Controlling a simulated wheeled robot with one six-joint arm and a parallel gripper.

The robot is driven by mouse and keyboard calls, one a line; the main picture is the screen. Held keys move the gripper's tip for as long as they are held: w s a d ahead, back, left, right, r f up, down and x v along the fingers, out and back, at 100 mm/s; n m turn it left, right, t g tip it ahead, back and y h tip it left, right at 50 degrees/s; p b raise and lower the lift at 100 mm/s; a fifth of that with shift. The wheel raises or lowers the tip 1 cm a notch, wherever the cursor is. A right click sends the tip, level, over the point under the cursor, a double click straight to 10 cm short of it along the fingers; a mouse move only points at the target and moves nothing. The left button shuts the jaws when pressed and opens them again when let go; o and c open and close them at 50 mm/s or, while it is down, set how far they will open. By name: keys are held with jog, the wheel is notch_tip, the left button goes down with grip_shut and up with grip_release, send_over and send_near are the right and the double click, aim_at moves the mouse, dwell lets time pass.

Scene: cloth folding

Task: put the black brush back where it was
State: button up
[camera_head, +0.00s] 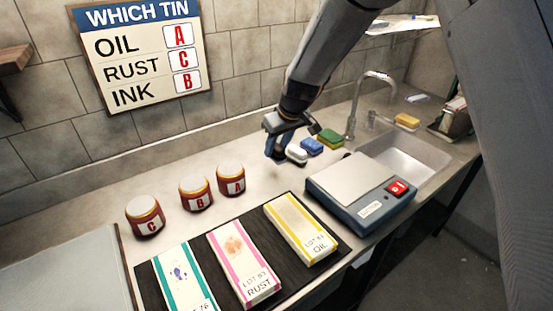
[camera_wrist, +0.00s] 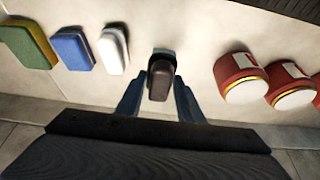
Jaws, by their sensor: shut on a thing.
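In the wrist view the black brush (camera_wrist: 160,80) is a small dark block with a teal edge at its far end. My gripper (camera_wrist: 161,88) is shut on it, one blue finger on each side. In the head view my gripper (camera_head: 275,153) points down over the back of the counter, left of a white block (camera_head: 296,154). The brush cannot be made out clearly there. I cannot tell whether it touches the counter. In the wrist view the white block (camera_wrist: 113,50) stands apart from the brush, on its left.
A blue block (camera_head: 312,146) and a green-yellow sponge (camera_head: 330,137) continue the row toward the sink (camera_head: 405,158). Red tins A (camera_head: 231,180), B (camera_head: 195,193) and C (camera_head: 145,215) stand to the left. A scale (camera_head: 360,190) and cloths on a black mat (camera_head: 327,261) lie in front.

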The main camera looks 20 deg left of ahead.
aim_at(277, 157)
jog(key=shift+f+p, duration=0.5)
jog(key=shift+f, duration=1.8)
jog(key=shift+f, duration=0.2)
jog(key=o, duration=1)
jog(key=shift+r, duration=0.15)
jog(key=shift+r, duration=0.25)
jog(key=b+v, duration=0.3)
jog(key=v, duration=0.8)
jog(key=shift+s+r, duration=0.2)
jog(key=shift+r, duration=0.1)
